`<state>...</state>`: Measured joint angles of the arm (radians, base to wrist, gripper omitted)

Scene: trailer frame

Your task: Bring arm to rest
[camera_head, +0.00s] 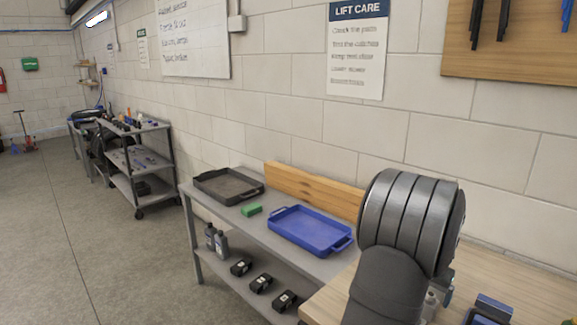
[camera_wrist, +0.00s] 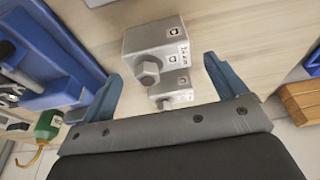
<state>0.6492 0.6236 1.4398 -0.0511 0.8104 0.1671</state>
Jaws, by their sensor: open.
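My gripper (camera_wrist: 163,68) is open in the wrist view, with one blue finger at the left and one at the right. Nothing is held between the fingers. A grey metal block (camera_wrist: 143,40) with a hex bolt and a white label lies beyond the fingertips on a light wooden surface. A smaller grey labelled block (camera_wrist: 165,90) shows between the fingers, partly hidden by my gripper's body; its distance from the fingers is hard to tell.
A grey bench (camera_head: 222,222) holds a black tray (camera_head: 228,186), a green block (camera_head: 251,209) and a blue tray (camera_head: 310,230).

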